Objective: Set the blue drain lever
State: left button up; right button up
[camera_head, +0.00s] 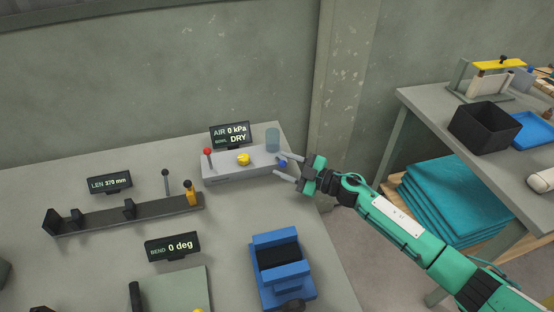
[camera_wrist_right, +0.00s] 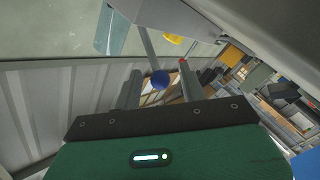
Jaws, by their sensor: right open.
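The blue drain lever shows as a small blue knob (camera_head: 282,163) at the right end of a grey air unit (camera_head: 225,168) on the bench. My right gripper (camera_head: 284,167) is open, with its fingers on either side of the knob. In the right wrist view the blue knob (camera_wrist_right: 160,79) on its grey rod lies between the two fingers (camera_wrist_right: 160,88); I cannot tell whether either finger touches it. A red-knobbed lever (camera_head: 208,152), a yellow knob (camera_head: 243,159) and a clear bowl (camera_head: 272,139) are on the same unit. My left gripper is not in view.
A display (camera_head: 231,134) behind the unit reads AIR 0 kPa and DRY. A length rail (camera_head: 125,213) and a blue clamp-like block (camera_head: 282,268) stand on the bench. A side table (camera_head: 425,102) with a black bin (camera_head: 484,128) is at right.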

jog(key=shift+x, duration=1.55)
grip_shut()
